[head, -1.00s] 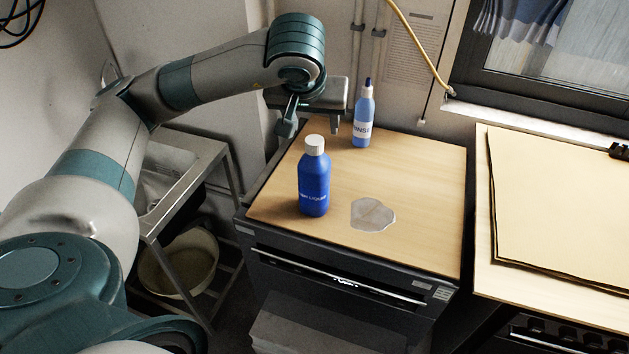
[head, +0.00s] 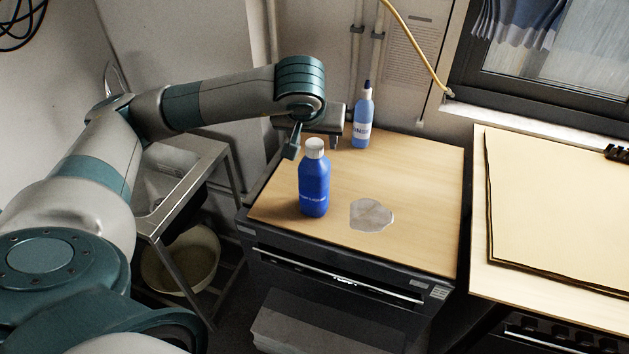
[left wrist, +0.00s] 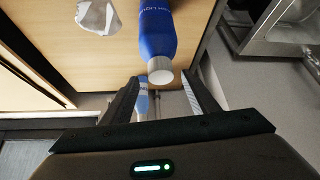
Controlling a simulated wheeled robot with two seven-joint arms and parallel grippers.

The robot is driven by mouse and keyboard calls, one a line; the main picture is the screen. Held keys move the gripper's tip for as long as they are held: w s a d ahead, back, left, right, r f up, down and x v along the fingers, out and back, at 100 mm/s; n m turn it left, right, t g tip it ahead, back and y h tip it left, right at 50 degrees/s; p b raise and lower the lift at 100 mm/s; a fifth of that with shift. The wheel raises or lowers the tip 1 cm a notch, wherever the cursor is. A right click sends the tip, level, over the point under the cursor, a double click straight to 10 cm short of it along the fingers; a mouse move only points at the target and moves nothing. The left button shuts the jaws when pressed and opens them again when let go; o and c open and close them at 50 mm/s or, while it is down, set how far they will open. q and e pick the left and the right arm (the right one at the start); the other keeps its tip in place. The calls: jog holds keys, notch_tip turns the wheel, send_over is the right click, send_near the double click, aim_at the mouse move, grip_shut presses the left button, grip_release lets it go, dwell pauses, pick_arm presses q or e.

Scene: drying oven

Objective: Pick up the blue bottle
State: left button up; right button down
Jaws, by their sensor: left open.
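The blue bottle (head: 314,190) stands upright on the wooden top (head: 420,190) of the black oven, near its left side, with a white cap. In the left wrist view the bottle (left wrist: 157,32) comes down from the top edge, its cap towards my fingers. My left gripper (head: 313,146) is open and empty. In the head view it is behind the bottle's cap, partly hidden by it. In the left wrist view the cap lies in line with the gap between the fingertips (left wrist: 160,80). My right gripper is not in view.
A light blue rinse bottle (head: 362,120) stands at the back of the oven top, close to my left gripper. A clear flat puddle-like patch (head: 371,215) lies right of the blue bottle. A metal stand (head: 190,180) is at left, a board-covered bench (head: 560,200) at right.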

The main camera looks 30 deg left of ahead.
aim_at(314, 144)
pick_arm(q)
jog(key=x, duration=0.1)
jog(key=p+x, duration=0.1)
jog(key=shift+s+a+f+p, duration=0.1)
jog(key=shift+f+p, duration=0.2)
jog(key=shift+f, duration=0.1)
jog(key=shift+w+a+f, duration=0.1)
jog(key=shift+w+f, duration=0.15)
jog(key=shift+f, duration=0.25)
jog(key=shift+r, duration=0.1)
grip_shut()
